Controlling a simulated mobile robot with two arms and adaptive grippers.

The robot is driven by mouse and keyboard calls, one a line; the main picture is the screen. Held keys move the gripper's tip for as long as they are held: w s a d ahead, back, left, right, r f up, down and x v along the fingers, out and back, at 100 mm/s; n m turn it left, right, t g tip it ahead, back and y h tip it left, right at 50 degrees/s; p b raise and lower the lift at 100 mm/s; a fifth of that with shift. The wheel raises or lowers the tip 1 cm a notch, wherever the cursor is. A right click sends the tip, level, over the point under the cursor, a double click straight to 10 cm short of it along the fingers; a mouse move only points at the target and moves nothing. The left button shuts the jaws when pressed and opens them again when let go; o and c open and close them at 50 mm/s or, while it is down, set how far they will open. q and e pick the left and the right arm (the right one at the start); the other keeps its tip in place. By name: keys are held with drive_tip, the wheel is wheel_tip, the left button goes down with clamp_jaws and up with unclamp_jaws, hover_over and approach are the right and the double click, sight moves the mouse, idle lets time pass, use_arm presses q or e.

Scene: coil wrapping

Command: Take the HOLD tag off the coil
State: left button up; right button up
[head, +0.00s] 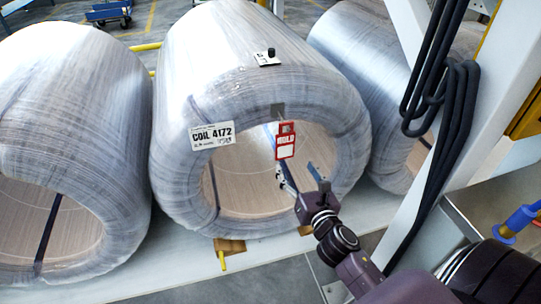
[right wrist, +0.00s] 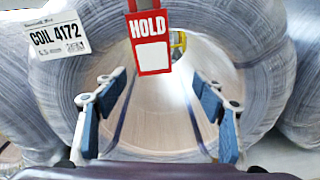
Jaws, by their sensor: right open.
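The red and white HOLD tag (head: 286,141) hangs at the top front edge of the middle coil's bore, below a small grey patch. The wrapped coil (head: 215,65) bears a white COIL 4172 label (head: 212,136) to the left of the tag. My right gripper (head: 300,177) is open and empty, in front of the bore and below the tag. In the right wrist view the tag (right wrist: 150,42) is at the top, above and between the spread fingers (right wrist: 160,112), apart from them. My left gripper is not in view.
Another wrapped coil (head: 70,130) stands at the left, and one (head: 350,40) stands behind at the right. A white post (head: 440,110) with black cables (head: 440,90) rises at the right, close to my right arm. A small dark object (head: 270,53) sits on top of the middle coil.

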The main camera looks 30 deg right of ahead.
sight(286, 144)
drive_tip(key=w+r+n, duration=0.1)
drive_tip(key=r, duration=0.1)
drive_tip(key=w+r+n+t, duration=0.1)
drive_tip(key=w+r, duration=0.1)
drive_tip(key=shift+b+x, duration=0.4)
drive_tip(key=shift+x, duration=2.15)
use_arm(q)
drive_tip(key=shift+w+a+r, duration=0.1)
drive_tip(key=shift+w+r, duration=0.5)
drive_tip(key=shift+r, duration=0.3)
use_arm(e)
drive_tip(key=shift+a+f, duration=0.1)
drive_tip(key=shift+c, duration=0.7)
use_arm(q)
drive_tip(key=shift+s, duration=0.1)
use_arm(e)
drive_tip(key=c, duration=1)
